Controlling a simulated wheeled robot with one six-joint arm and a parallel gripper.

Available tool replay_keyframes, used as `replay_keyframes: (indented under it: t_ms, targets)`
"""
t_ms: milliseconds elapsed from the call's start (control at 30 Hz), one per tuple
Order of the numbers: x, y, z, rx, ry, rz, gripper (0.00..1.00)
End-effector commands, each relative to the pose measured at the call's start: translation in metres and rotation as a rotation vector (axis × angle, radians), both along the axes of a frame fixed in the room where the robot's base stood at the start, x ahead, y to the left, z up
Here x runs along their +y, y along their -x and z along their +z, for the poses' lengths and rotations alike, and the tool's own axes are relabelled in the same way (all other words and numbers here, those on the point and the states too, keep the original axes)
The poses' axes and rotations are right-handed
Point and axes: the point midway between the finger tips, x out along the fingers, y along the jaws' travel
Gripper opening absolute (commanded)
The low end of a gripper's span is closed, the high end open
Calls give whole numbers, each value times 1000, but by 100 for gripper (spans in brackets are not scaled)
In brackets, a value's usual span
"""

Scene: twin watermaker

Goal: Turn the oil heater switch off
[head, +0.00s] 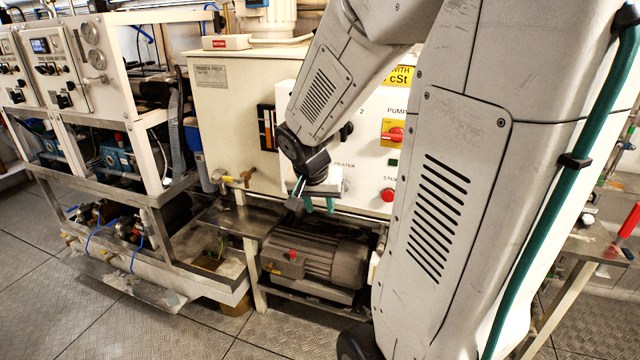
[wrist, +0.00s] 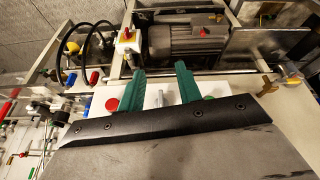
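The cream control panel (head: 360,178) stands behind my arm in the head view. A partly covered label ending in "HEATER" (head: 344,165) shows beside my wrist; the switch itself is hidden there by my gripper (head: 318,206). In the wrist view, the two green fingers of my gripper (wrist: 160,70) are spread apart. A small grey metal lever (wrist: 159,98), possibly the heater switch, shows between them against the white panel. I cannot tell whether either finger touches it or which way it is set.
A red stop button (head: 388,195) and a red pump switch on yellow (head: 392,134) sit right of my gripper. An electric motor (head: 315,262) lies below the panel. A metal frame with pipes (head: 150,200) stands left. Open floor (head: 60,310) lies front left.

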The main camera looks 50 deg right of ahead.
Motion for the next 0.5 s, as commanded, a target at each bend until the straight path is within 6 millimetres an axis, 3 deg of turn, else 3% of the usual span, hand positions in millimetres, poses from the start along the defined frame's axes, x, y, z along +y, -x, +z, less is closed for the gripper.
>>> replay_keyframes:
  t_ms: [100, 200, 367, 500]
  targets:
    - [-27, -7, -23, -34, -2, -99, 35]
    - [-38, -10, -32, -56, -4, -142, 35]
    - [-51, -16, -35, -67, -6, -162, 35]
    - [-73, -24, -35, -67, -6, -163, 35]
